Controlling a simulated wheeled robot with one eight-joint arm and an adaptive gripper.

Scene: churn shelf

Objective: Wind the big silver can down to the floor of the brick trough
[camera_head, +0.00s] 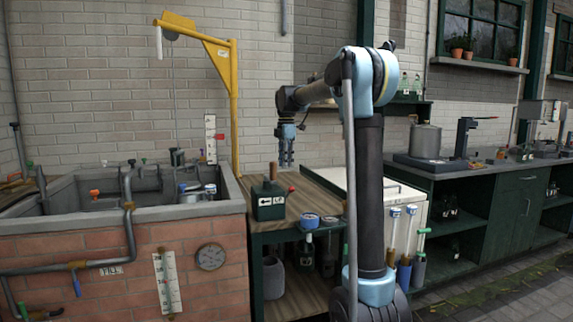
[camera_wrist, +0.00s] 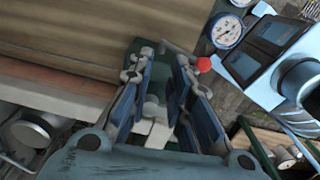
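The brick trough (camera_head: 60,262) stands at the left in the head view. A thin line (camera_head: 173,90) hangs from the yellow crane (camera_head: 233,105) toward the can. A dark green winch box (camera_head: 270,206) with an arrow label, an upright wooden handle and a red knob stands on the wooden bench. The red knob (camera_wrist: 203,64) also shows in the wrist view. My gripper (camera_head: 286,160) points down above the bench, behind the box; its fingers are apart and empty in the wrist view (camera_wrist: 167,60).
A blue-rimmed gauge (camera_head: 310,220) sits at the bench's front edge. A white scale (camera_head: 210,138) with a red pointer is on the wall. A counter (camera_head: 480,170) with a large pot (camera_head: 425,140) runs along the right. Paved floor is free at lower right.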

